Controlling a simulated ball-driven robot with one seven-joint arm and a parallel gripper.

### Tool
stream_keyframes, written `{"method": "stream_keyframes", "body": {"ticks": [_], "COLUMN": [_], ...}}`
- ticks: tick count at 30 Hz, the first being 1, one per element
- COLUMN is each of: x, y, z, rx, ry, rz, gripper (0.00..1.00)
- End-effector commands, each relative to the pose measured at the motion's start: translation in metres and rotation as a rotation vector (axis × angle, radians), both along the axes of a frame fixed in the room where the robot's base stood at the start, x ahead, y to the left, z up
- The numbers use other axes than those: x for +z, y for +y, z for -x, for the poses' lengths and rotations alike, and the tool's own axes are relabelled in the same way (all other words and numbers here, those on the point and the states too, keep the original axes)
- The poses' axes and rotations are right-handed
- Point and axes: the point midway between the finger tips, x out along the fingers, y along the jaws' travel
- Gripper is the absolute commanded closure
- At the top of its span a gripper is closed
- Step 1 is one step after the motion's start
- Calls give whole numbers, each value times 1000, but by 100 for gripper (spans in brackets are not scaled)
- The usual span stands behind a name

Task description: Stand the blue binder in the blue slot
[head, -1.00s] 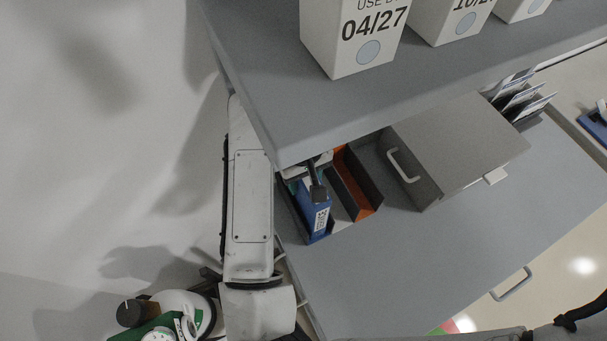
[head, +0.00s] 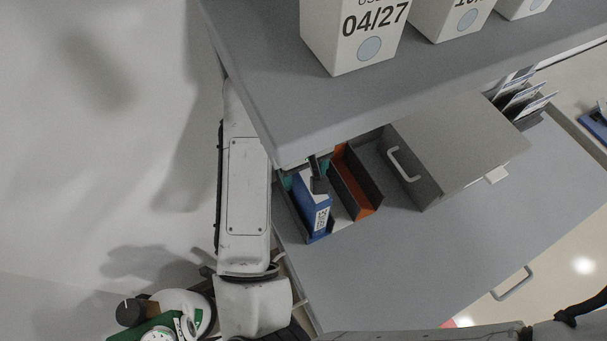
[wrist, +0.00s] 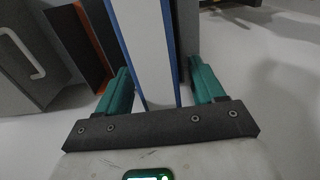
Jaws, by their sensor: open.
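The blue binder (head: 313,209), with blue covers, a white edge and a coded label, stands in the left compartment of a dark divided rack (head: 292,215) under the shelf. Its slot's lining colour is hidden behind it. In the wrist view the binder (wrist: 145,40) is a white edge between blue covers. My gripper (wrist: 160,72) is open, its teal fingers on either side of the binder, with a visible gap at the right finger. In the head view, my gripper (head: 317,182) is partly hidden by the shelf at the binder's upper end.
An orange-lined slot (head: 352,182) lies right of the binder. A grey drawer box with a handle (head: 404,164) stands further right. The shelf (head: 300,95) overhangs the rack and carries white dated boxes (head: 355,35). The counter (head: 400,270) in front is clear.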

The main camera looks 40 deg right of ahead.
Motion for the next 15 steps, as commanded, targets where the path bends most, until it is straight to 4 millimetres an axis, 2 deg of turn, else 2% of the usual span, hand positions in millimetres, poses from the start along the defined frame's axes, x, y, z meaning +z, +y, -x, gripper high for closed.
{"method": "stream_keyframes", "body": {"ticks": [6,10,15], "x": [36,46,50], "y": [0,0,0], "z": [-1,0,0], "rx": [-4,-2,-1], "ry": [-3,-1,0], "rz": [-4,-2,0], "gripper": [32,32,32]}}
